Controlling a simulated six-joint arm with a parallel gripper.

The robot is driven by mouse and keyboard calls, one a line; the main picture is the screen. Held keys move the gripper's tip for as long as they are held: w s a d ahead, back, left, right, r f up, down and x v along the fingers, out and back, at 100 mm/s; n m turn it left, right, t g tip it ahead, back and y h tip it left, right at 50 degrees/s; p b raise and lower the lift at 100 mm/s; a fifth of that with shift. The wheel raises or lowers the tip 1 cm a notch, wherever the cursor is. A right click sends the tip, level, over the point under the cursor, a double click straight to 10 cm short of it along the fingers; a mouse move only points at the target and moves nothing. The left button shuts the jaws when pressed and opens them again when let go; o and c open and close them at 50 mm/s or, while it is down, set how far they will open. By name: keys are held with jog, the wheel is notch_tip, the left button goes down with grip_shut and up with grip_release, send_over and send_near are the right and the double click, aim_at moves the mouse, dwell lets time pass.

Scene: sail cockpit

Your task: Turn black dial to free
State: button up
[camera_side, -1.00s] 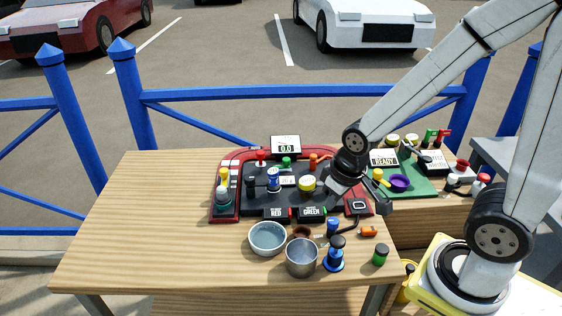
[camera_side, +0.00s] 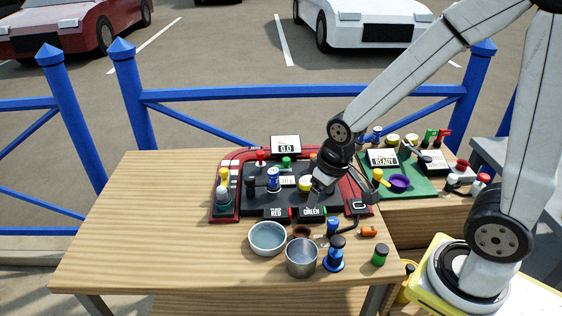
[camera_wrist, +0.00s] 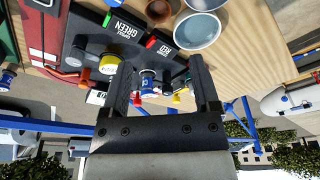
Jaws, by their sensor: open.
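A dark control panel (camera_side: 289,203) with a red border lies on the table, carrying several knobs and labelled boxes. A small black upright piece (camera_side: 250,184) stands on it, left of a blue-and-white cylinder (camera_side: 273,178); I cannot tell for sure whether it is the black dial. No "free" mark is legible. My gripper (camera_side: 314,192) is low over the right part of the panel, beside the yellow-topped knob (camera_side: 305,184) and partly covering it. In the wrist view my gripper (camera_wrist: 161,62) has its fingers wide apart, with the blue-and-white cylinder (camera_wrist: 148,82) beyond them. Nothing is held.
A box marked GREEN (camera_side: 312,212) and one marked RED (camera_side: 276,213) sit at the panel's front edge. A green board (camera_side: 415,190) with more items lies to the right. The table's left side is clear.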

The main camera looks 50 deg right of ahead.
jog(key=g, duration=0.2)
send_near(249, 177)
jog(key=shift+s+f, duration=0.6)
jog(key=shift+s, duration=0.05)
jog(key=shift+w+f, duration=0.15)
jog(key=shift+w, duration=0.55)
jog(key=shift+f, duration=3.9)
jog(key=shift+c, duration=0.2)
grip_shut()
